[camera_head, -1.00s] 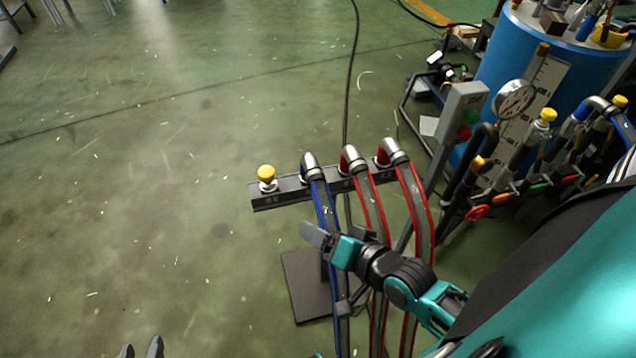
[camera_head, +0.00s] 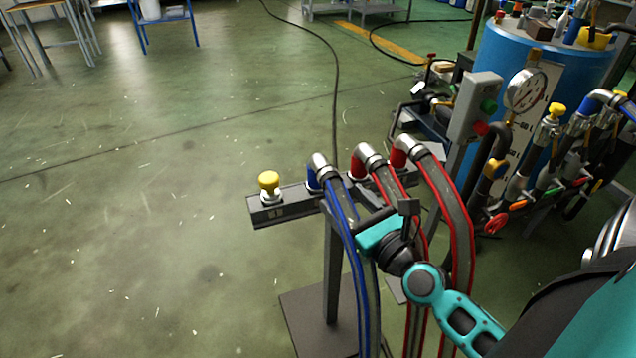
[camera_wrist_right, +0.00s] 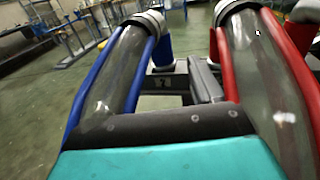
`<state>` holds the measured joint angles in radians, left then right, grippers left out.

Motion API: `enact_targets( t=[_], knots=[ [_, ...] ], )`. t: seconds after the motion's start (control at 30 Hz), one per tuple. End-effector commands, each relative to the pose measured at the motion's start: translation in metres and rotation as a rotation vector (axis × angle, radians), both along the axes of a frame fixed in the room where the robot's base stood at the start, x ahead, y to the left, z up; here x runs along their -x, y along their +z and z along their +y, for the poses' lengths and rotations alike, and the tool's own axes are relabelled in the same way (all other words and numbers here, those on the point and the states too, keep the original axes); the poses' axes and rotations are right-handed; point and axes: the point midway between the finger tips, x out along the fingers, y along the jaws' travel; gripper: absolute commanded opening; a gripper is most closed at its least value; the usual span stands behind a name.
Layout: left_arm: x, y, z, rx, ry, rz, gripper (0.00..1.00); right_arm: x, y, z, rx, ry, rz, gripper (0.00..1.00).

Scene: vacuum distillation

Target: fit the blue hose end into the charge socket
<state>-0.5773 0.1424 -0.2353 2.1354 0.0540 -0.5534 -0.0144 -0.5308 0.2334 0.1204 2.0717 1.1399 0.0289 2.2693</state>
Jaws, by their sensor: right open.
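The blue-striped hose (camera_head: 347,215) hangs from the rack (camera_head: 295,204). Its bent metal end (camera_head: 321,163) with a blue collar is at the rack's top. My right gripper (camera_head: 390,213) is open among the hanging hoses, below their bent ends. In the right wrist view the blue-striped hose (camera_wrist_right: 112,85) runs up on the left and a red-striped hose (camera_wrist_right: 262,75) on the right, beyond my teal gripper body. I cannot tell whether a hose lies between the fingers. I cannot tell which fitting is the charge socket. My left gripper is out of view.
Two red-striped hoses (camera_head: 454,195) hang right of the blue one. A yellow-capped post (camera_head: 269,184) stands on the rack's left end. A blue tank (camera_head: 545,65) with a gauge (camera_head: 525,90), valves and yellow-capped fittings (camera_head: 557,109) stands at right.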

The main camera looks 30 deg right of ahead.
Motion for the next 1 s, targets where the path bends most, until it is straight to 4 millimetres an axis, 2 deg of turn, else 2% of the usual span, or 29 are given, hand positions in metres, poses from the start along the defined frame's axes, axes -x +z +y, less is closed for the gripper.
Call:
enact_targets(
  t=[0.2, 0.53, 0.7, 0.83, 1.0],
  knots=[
    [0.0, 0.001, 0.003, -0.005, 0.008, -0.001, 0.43, -0.036, 0.001, 0.0, 0.002, 0.0, -0.002, 0.66],
    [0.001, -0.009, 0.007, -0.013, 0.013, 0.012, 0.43, -0.058, -0.003, -0.001, 0.005, 0.001, 0.0, 0.66],
    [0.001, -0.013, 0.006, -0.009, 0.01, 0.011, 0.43, -0.083, -0.009, -0.002, 0.005, 0.0, -0.002, 0.66],
    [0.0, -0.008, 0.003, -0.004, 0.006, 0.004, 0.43, -0.097, -0.008, -0.002, 0.005, 0.001, 0.0, 0.66],
    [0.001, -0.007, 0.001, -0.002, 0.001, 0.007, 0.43, -0.103, -0.008, -0.002, 0.006, 0.001, 0.001, 0.66]
  ],
)
